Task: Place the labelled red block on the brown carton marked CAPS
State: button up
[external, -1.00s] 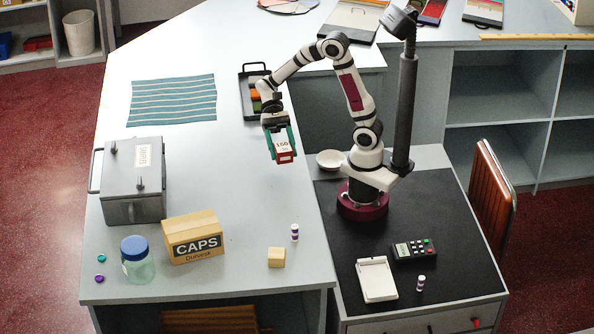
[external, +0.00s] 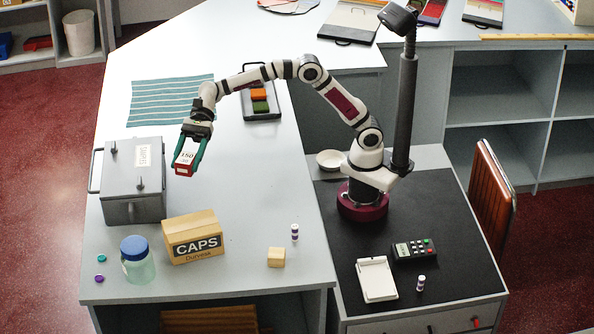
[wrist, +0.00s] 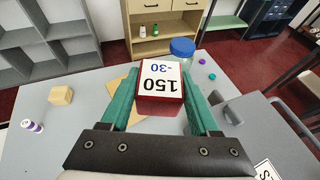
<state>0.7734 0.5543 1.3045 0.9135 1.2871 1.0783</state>
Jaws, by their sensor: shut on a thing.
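My gripper (external: 190,158) is shut on the red block (external: 184,170), which has a white label reading 150. In the wrist view the red block (wrist: 159,103) sits between the green fingers, its label facing the camera. My gripper holds it in the air, beside the grey lidded box and behind the carton in the external view. The brown carton marked CAPS (external: 194,238) stands on the counter, with nothing on its top. In the wrist view the carton (wrist: 121,105) is mostly hidden behind the block and fingers.
A grey lidded box (external: 133,180) stands left of the carton. A jar with a blue lid (external: 137,260) is close to the carton's left side. A wooden cube (external: 276,257) and a small vial (external: 294,232) are to its right.

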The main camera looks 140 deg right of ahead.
send_over(192, 225)
notch_tip(192, 225, down, 6)
jog(key=shift+d+f, duration=0.15)
jog(key=shift+f, duration=0.1)
notch_tip(192, 225, down, 3)
jog(key=shift+f, duration=0.45)
jog(key=o, duration=1.4)
jog(key=shift+f, duration=0.1)
